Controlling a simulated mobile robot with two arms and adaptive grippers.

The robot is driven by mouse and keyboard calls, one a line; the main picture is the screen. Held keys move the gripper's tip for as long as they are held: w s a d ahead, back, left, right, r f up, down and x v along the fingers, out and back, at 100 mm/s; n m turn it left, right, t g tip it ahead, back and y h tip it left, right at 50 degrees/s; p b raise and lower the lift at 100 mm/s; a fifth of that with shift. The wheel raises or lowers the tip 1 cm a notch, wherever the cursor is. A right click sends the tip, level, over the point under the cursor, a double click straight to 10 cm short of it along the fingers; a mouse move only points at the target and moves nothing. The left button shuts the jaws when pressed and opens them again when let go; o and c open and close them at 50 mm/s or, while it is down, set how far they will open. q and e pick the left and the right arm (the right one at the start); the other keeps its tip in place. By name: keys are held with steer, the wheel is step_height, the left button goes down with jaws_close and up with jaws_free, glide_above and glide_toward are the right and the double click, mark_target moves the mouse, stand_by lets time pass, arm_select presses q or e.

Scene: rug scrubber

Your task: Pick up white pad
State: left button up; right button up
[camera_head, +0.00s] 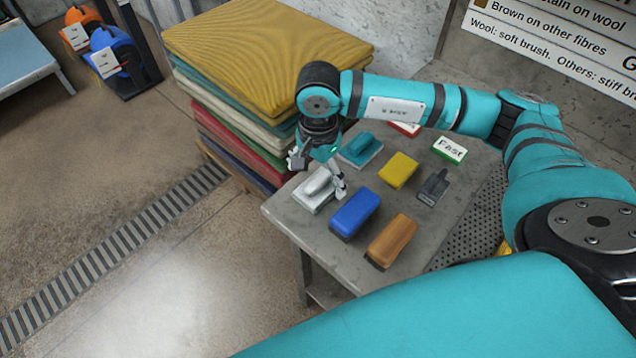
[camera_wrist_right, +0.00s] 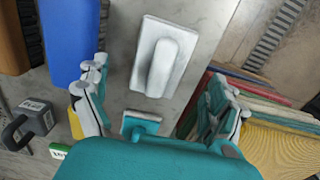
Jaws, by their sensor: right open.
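The white pad (camera_head: 308,199), a flat block with a rounded handle on top, lies on the grey table near its left corner. It also shows in the right wrist view (camera_wrist_right: 180,72), ahead of my fingers, with its handle between their lines. My right gripper (camera_head: 328,172) hangs over the table just above the pad and hides part of it. In the right wrist view my right gripper (camera_wrist_right: 158,98) is open, fingers wide apart and empty. I cannot tell whether a fingertip touches the pad. My left gripper is not in view.
On the table (camera_head: 296,224) stand a teal pad (camera_head: 360,149), a blue brush (camera_head: 355,212), an orange brush (camera_head: 391,240), a yellow block (camera_head: 398,170), a dark tool (camera_head: 433,187) and a "Fast" box (camera_head: 450,149). Stacked rugs (camera_head: 262,50) rise behind the table's left side.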

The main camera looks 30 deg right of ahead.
mark_target(318, 179)
step_height(318, 179, down, 2)
steer(key=shift+a+f, duration=0.1)
steer(key=shift+f, duration=0.05)
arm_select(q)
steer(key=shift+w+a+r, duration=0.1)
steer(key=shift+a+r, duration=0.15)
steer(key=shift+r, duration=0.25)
arm_select(e)
steer(key=shift+f, duration=0.35)
steer(key=shift+c, duration=0.4)
steer(key=c, duration=1.2)
step_height(318, 179, up, 10)
steer(key=shift+r+b, duration=0.1)
steer(key=shift+b, duration=0.75)
steer(key=shift+c, duration=0.2)
steer(key=o, duration=0.6)
steer(key=c, duration=0.5)
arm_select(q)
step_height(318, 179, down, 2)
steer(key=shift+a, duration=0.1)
